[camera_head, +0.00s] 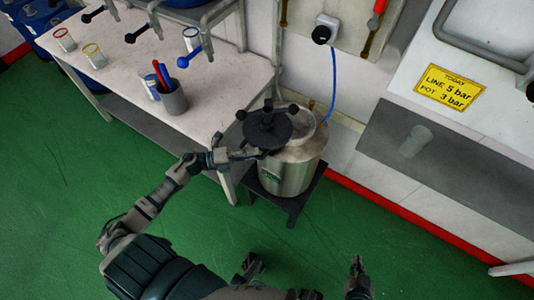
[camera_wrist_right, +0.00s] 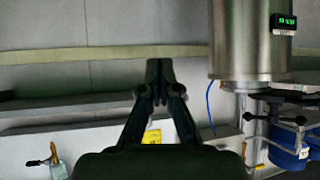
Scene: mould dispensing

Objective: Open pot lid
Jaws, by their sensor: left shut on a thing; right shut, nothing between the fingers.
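The metal pot (camera_head: 297,168) stands on a small dark stand beside the table. Its dark round lid (camera_head: 266,131), with several black knobs around it, sits off-centre to the left over the pot's top. Part of the pale pot top shows at the lid's right. I cannot tell whether the lid touches the pot. My left gripper (camera_head: 250,153) is shut on the lid at its near-left edge. My right gripper (camera_wrist_right: 158,80) is shut and empty in the right wrist view, apart from the pot.
The white table (camera_head: 130,75) at the left holds a grey cup (camera_head: 173,98) with pens and several cans. A blue hose (camera_head: 333,85) hangs behind the pot. A yellow sign (camera_head: 450,88) lies on the right-hand surface. Green floor in front is open.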

